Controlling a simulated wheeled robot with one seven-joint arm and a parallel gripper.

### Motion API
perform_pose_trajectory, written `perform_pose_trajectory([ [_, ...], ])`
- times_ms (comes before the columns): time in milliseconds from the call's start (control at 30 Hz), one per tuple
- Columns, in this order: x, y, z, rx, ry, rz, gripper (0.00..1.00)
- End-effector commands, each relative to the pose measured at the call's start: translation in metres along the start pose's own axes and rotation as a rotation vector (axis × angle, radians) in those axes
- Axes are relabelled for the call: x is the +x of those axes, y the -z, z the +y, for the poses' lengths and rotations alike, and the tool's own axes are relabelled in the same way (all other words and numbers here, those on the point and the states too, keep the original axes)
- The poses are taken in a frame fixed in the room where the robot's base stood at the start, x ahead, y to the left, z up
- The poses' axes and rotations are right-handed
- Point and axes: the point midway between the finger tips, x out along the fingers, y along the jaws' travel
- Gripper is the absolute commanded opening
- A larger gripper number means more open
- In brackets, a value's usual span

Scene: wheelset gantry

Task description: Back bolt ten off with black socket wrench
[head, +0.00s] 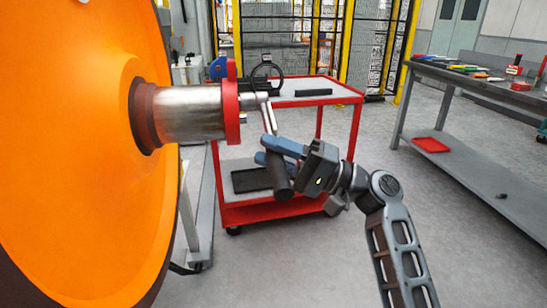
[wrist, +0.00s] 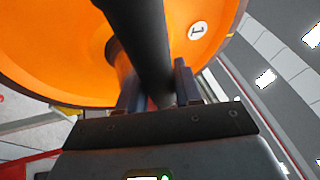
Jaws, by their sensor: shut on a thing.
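The black socket wrench has a black handle (head: 281,182) and a silver shaft (head: 268,118). Its socket end lies at the face of the red flange (head: 232,103) on the end of the steel axle. My gripper (head: 274,151) is shut on the handle, with its blue fingers on both sides. In the wrist view the dark handle (wrist: 148,40) runs up between the fingers (wrist: 158,88) toward the orange wheel. A bolt end (head: 243,118) shows low on the flange. Which bolt is number ten cannot be read, and the bolt at the socket is hidden.
The large orange wheel (head: 60,150) fills the left side. A red cart (head: 335,100) stands behind my gripper, with a black ring-shaped stand and a dark bar on top. A workbench (head: 470,85) with tools is at the right. The floor between them is clear.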

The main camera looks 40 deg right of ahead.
Motion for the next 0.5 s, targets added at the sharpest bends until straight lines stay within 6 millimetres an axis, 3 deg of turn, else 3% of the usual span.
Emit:
perform_pose_trajectory([
  [33,-0.003,-0.001,0.011,-0.016,0.008,-0.006,0.0],
  [500,-0.008,0.004,0.035,-0.155,0.064,-0.044,0.0],
])
